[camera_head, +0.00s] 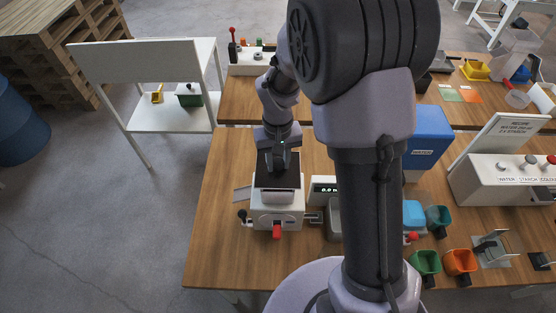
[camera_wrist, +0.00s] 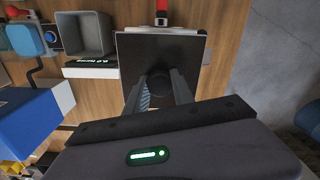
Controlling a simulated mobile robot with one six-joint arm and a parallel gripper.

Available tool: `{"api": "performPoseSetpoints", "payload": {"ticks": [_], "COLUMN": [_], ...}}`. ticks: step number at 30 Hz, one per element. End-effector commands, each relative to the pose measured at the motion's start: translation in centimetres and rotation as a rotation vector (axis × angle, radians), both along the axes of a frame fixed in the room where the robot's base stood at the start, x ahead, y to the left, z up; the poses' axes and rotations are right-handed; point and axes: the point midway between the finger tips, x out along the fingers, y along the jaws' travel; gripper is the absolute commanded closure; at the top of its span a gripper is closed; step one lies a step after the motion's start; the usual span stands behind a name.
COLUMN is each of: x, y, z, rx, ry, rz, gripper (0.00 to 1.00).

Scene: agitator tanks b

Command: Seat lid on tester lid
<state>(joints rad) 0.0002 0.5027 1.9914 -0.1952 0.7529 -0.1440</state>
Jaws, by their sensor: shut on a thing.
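The lid (camera_head: 263,178) is a dark square plate. It lies over the top of the white tester (camera_head: 275,212), which stands on the wooden table with a red knob (camera_head: 277,231) at its front. My gripper (camera_head: 281,160) comes down from behind and is shut on the lid's middle. In the wrist view the lid (camera_wrist: 132,47) fills the centre, and both fingers of my gripper (camera_wrist: 162,90) meet at its raised dark middle. White tester edges (camera_wrist: 192,30) show past the lid. I cannot tell whether the lid touches the tester or hovers slightly above.
A scale with a display (camera_head: 323,189) and a grey bin (camera_head: 334,218) stand close to the tester's right. A blue box (camera_head: 427,140) and coloured cups (camera_head: 460,261) are farther right. The table's left edge (camera_head: 197,240) is near; open floor lies beyond.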

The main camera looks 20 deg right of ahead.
Motion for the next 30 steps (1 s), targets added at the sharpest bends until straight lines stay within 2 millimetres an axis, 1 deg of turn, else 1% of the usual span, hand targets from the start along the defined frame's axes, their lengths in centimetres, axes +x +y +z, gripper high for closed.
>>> {"api": "performPoseSetpoints", "payload": {"ticks": [1,3,6,30], "x": [0.0,0.0,0.0,0.0], "y": [0.0,0.0,0.0,0.0], "z": [-1.2,-2.0,-2.6,-2.5], "rx": [0.0,0.0,0.0,0.0], "ry": [0.0,0.0,0.0,0.0], "rz": [0.0,0.0,0.0,-0.001], "gripper": [1.0,1.0,1.0,1.0]}}
